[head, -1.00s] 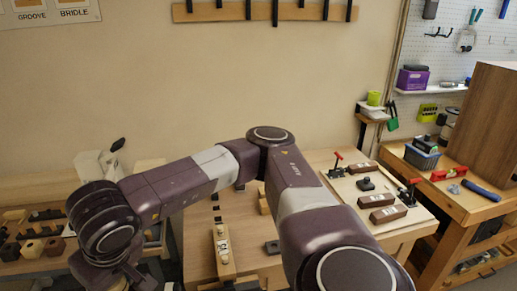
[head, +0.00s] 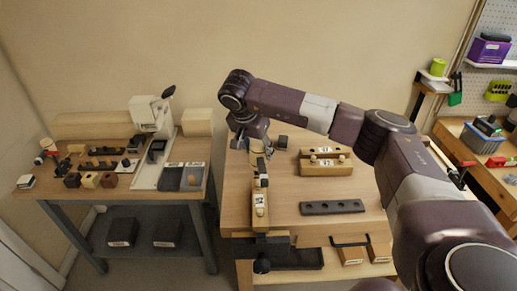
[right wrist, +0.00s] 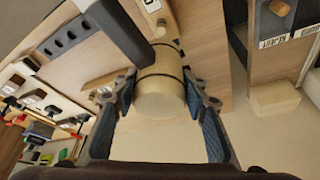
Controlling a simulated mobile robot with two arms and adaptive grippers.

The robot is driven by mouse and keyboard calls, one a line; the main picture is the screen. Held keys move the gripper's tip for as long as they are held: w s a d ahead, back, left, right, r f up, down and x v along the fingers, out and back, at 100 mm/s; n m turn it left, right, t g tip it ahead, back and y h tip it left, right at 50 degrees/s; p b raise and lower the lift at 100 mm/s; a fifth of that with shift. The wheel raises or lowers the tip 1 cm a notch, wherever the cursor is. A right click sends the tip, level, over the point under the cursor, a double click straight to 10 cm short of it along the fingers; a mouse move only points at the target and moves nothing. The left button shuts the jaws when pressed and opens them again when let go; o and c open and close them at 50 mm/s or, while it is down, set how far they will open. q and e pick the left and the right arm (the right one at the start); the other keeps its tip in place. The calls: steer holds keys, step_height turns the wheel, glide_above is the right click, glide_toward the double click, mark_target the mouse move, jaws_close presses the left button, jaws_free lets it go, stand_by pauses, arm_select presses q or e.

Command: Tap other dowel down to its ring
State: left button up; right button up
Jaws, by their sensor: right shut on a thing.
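My right gripper (head: 258,152) is above the near end of the bench, close to the back of a narrow pale wooden block (head: 260,198) with a white label. In the right wrist view, its blue-padded fingers (right wrist: 163,104) are shut on a pale wooden cylinder with a dark band, which looks like a mallet head (right wrist: 160,95). A dark rod (right wrist: 120,30), perhaps its handle, meets it. A dowel (head: 260,211) stands at the block's front end. The other end is covered by my gripper, so ring marks and dowel depth cannot be told. My left gripper is not in view.
A wooden rack (head: 326,168) with dowels and a dark strip with holes (head: 332,207) lie right of the block. A side table (head: 60,190) at the left holds a white press (head: 155,130) and small blocks. The bench between them is clear.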

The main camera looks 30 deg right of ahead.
steer(key=shift+f+b, duration=1.55)
steer(key=shift+f, duration=0.85)
